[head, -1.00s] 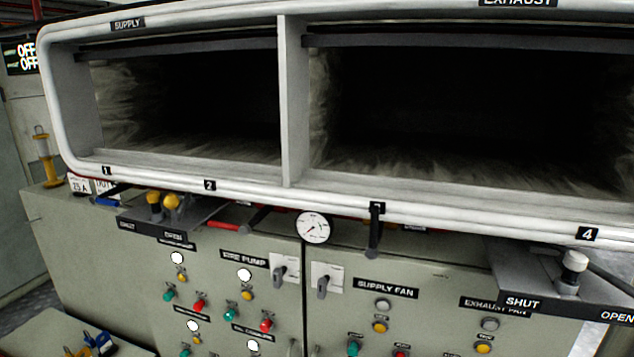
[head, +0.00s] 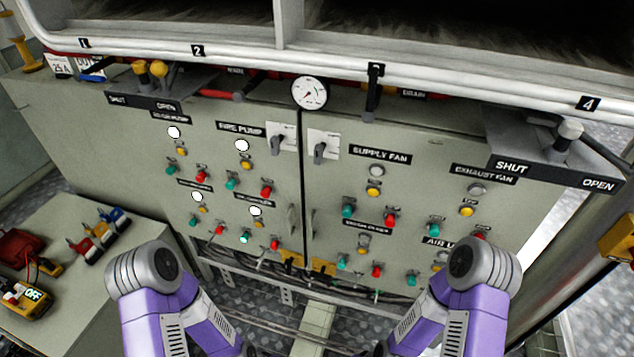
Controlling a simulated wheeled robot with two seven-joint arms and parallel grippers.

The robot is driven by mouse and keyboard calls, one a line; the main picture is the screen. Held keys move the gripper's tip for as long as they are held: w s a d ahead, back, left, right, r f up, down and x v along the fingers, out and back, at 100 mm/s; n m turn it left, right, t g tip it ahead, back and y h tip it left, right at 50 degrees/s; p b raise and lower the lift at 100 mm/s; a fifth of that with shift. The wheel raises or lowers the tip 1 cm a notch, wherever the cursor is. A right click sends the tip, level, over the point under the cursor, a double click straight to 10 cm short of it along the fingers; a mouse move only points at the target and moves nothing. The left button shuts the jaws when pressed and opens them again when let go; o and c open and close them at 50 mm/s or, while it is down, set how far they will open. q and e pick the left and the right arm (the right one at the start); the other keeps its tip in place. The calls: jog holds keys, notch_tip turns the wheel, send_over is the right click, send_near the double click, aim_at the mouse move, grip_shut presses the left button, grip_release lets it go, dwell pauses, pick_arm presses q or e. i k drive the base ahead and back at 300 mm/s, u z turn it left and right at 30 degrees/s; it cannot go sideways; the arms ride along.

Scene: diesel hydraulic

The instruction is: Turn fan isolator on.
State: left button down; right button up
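Two isolator switches with grey handles on pale plates sit either side of the cabinet's centre seam. The right one (head: 320,147), left of the SUPPLY FAN label (head: 380,155), is on the fan side. The left one (head: 279,139) is beside the FIRE PUMP label (head: 241,130). Both handles appear to hang roughly downward; I cannot read their on or off markings. Parts of my two purple arms show at the bottom, well below the switches. My grippers are out of the picture.
A round gauge (head: 309,92) sits above the seam. Black levers (head: 373,92) and a SHUT/OPEN bracket (head: 546,166) stick out above the panel. Coloured buttons cover both doors. A side bench (head: 75,240) at left holds padlocks and a yellow meter (head: 28,298).

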aim_at(325, 277)
jog(key=u, duration=0.05)
jog(key=k, duration=0.4)
jog(key=u, duration=0.85)
jog(key=i, duration=1)
jog(key=z, duration=1)
